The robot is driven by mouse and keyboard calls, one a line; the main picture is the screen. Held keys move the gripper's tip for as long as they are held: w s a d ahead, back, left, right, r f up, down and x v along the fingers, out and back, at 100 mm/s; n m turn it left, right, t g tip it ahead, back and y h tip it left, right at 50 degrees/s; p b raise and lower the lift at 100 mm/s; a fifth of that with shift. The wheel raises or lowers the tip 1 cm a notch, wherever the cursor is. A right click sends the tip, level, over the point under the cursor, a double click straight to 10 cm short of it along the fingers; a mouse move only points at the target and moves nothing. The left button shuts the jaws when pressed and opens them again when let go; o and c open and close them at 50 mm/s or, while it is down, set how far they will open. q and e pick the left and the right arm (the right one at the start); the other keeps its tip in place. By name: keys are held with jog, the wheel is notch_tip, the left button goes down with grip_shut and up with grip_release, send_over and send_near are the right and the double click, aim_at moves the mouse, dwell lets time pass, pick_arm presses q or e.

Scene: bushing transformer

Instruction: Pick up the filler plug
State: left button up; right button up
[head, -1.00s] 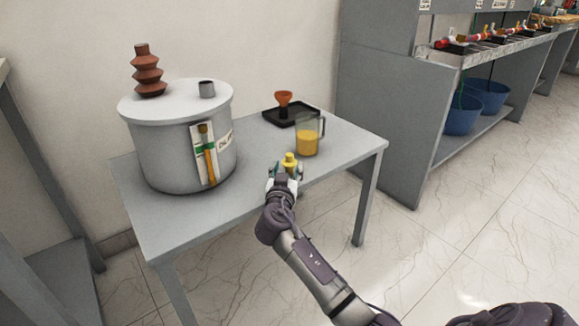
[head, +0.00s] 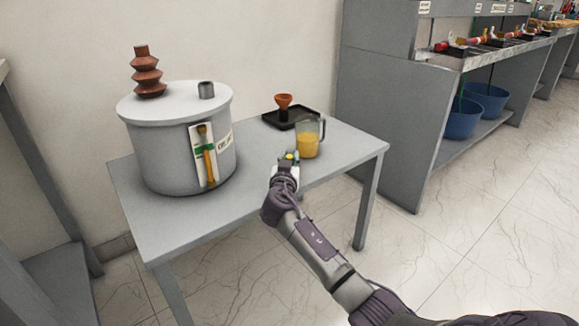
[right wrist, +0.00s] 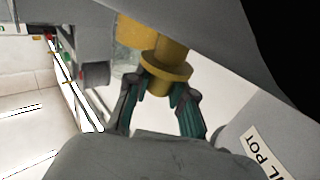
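The yellow filler plug (head: 290,156) stands near the front edge of the grey table, mostly hidden in the head view by my right gripper (head: 288,161). In the right wrist view the plug (right wrist: 166,68) shows a wide flange and a narrower knob. My right gripper (right wrist: 163,90) has its two fingers spread on either side of that knob. A small gap seems to show beside the knob, so it looks open around it rather than closed. My left gripper is in neither view.
A glass jug (head: 309,143) of yellow liquid stands just behind the plug. The grey tank (head: 165,150) with a brown bushing (head: 147,75) stands left. The table (head: 190,218) is bare at front left.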

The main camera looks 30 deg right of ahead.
grip_shut()
